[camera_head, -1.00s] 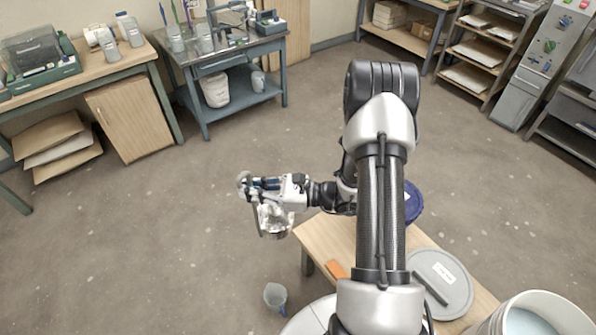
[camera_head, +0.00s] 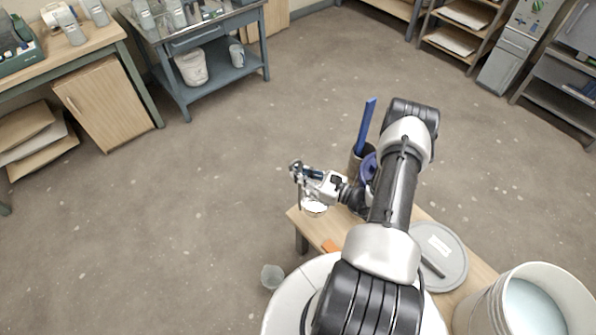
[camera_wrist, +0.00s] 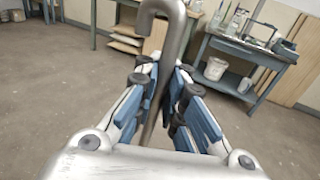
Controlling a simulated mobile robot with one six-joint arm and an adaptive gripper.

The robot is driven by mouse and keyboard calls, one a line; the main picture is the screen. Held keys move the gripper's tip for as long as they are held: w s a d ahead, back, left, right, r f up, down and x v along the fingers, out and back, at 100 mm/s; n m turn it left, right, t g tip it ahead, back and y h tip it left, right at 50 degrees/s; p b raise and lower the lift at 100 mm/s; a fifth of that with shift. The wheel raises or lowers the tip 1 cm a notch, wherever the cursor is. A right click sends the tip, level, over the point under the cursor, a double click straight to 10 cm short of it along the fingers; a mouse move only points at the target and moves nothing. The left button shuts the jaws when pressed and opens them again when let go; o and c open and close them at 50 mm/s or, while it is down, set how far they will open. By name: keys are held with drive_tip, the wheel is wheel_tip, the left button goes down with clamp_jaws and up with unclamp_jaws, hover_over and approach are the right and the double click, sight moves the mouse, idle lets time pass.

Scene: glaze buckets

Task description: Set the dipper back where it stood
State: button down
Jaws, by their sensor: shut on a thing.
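My gripper (camera_head: 304,173) is shut on the metal dipper's handle and holds it off the floor, left of the low wooden bench (camera_head: 312,226). In the wrist view the dipper's handle (camera_wrist: 172,42) runs up between the blue-padded fingers (camera_wrist: 168,108) and ends in a hook at the top. In the head view the dipper's shiny cup (camera_head: 314,209) hangs below the gripper, close to the bench's left end. The dipper's lower part is hidden in the wrist view.
A white bucket of pale glaze (camera_head: 535,308) stands at the lower right. On the bench lie a grey lid (camera_head: 449,248) with a dark bar and an orange block (camera_head: 330,246). A dark container with a blue stick (camera_head: 366,125) stands behind my arm. A small cup (camera_head: 272,276) is near the floor.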

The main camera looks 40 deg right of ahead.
wheel_tip(320, 180, down, 6)
drive_tip(key=b, duration=0.5)
drive_tip(key=shift+f, duration=0.7)
drive_tip(key=c, duration=1.6)
unclamp_jaws()
drive_tip(key=o, duration=0.8)
drive_tip(key=p, duration=0.5)
drive_tip(key=shift+s+d+r+p, duration=0.1)
drive_tip(key=shift+d+r+p, duration=0.05)
drive_tip(key=shift+r+p, duration=0.2)
